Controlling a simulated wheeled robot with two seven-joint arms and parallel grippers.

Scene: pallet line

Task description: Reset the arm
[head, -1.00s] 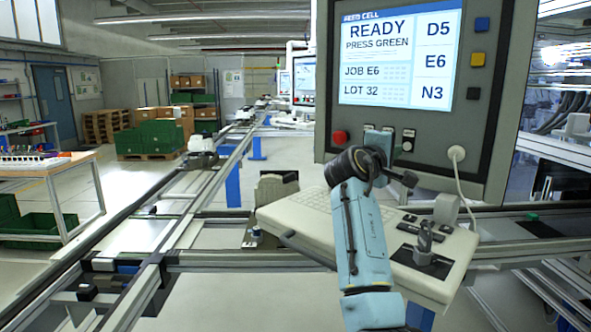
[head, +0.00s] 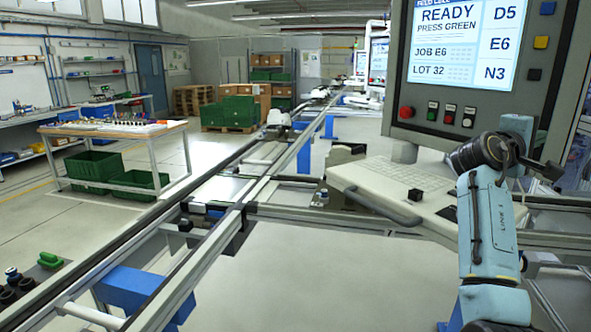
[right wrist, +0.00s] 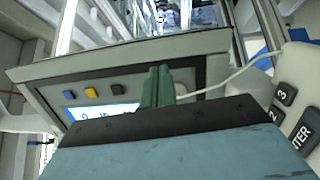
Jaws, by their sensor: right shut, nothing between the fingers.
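My right arm (head: 490,235), light blue with dark joints, stands bent upward at the right of the head view. Its right gripper (head: 517,128) is in front of the panel's lower right part, right of the row of buttons; its fingertips are hard to make out there. In the right wrist view the greenish fingers (right wrist: 157,86) are together and empty, with the panel (right wrist: 210,70) beyond them. In the head view the grey control panel (head: 556,75) has a lit screen (head: 455,45) reading READY, PRESS GREEN. My left gripper is not in view.
Red (head: 406,112), green (head: 432,111) and other buttons line the panel's lower edge. A white keyboard shelf (head: 400,185) lies below it, close to my right arm. Conveyor rails (head: 215,220) cross the middle. A wooden-topped table (head: 115,130) and green bins (head: 95,165) stand left.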

